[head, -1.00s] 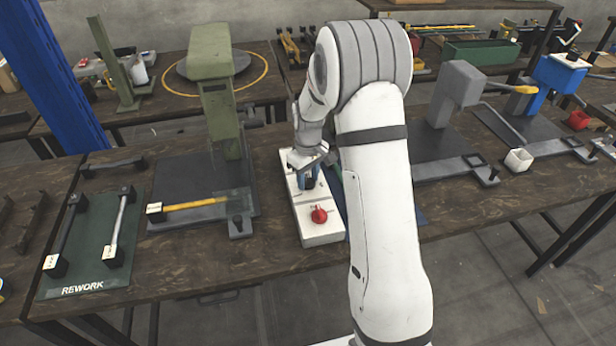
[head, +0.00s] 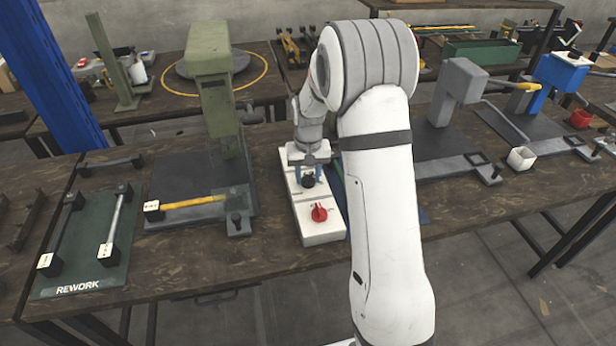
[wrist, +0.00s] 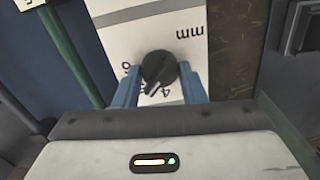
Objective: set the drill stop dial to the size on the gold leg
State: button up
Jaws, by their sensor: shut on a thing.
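A white box (head: 325,232) on the bench carries a black dial (head: 309,181) toward its back and a red knob (head: 319,212) toward its front. My gripper (head: 308,172) points down at the back of the box. In the wrist view, its two blue fingers (wrist: 158,88) stand on either side of the black dial (wrist: 159,68) and are shut on it.
The green press (head: 213,100) stands left of the box. A green REWORK mat (head: 85,250) with black-ended bars lies further left. A grey press (head: 455,95), a blue press (head: 555,80), a white cup (head: 520,159) and a red cup (head: 580,119) are on the right.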

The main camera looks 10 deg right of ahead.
aim_at(308, 176)
jog(key=m+b, duration=0.1)
jog(key=m, duration=0.4)
jog(key=shift+m, duration=0.3)
jog(key=m, duration=0.5)
jog(key=shift+b, duration=0.35)
jog(key=o, duration=1)
jog(key=shift+r, duration=0.1)
notch_tip(308, 176, up, 7)
jog(key=shift+r, duration=0.3)
